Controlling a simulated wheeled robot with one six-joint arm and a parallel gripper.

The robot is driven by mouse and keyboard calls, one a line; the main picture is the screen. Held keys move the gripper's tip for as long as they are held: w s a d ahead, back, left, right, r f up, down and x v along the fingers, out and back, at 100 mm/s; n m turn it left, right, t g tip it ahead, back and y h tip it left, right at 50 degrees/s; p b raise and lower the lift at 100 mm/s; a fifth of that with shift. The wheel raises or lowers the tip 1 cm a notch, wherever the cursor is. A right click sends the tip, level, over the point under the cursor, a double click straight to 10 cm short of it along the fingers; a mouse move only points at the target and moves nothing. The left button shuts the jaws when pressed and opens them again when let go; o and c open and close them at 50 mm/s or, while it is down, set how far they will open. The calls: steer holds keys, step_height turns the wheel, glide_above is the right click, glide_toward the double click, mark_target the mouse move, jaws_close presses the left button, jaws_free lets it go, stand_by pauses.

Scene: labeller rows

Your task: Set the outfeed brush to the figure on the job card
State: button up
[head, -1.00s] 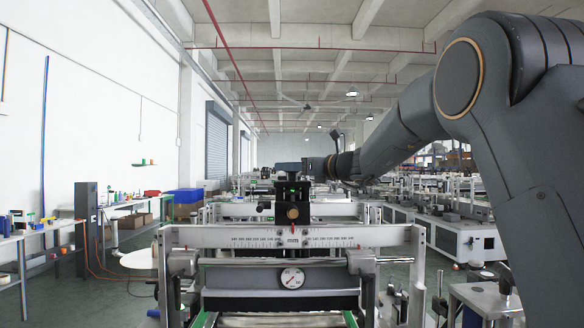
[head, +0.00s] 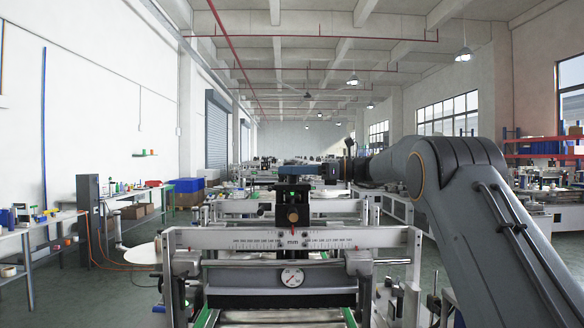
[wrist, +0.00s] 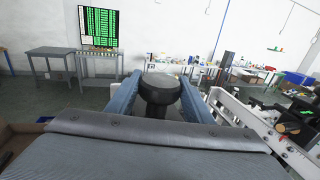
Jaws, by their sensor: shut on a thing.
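In the head view a steel crossbar with a millimetre scale (head: 340,238) spans the machine in front of me. A black post with a brass knob (head: 292,215) stands at its middle. My gripper (head: 292,170) is at the top of this post. In the wrist view its two blue fingers (wrist: 158,92) are shut on a round black knob (wrist: 160,88), one finger on each side. The scale figures are too small to read surely. I cannot make out a job card.
A round dial (head: 292,277) sits below the scale. Further machines stand in rows behind. A workbench (head: 35,235) with small items and a grey cabinet (head: 88,222) are at the left. A screen with green text (wrist: 98,28) shows in the wrist view, unreadable.

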steer(key=shift+r+g, duration=0.1)
steer(key=shift+g, duration=0.2)
steer(key=o, duration=1)
steer(key=shift+o, duration=0.2)
steer(key=s+d+b, duration=0.1)
steer(key=d+b, duration=0.1)
steer(key=d, duration=0.5)
steer(key=shift+s+d+b, duration=0.25)
steer(key=shift+d+b, duration=0.05)
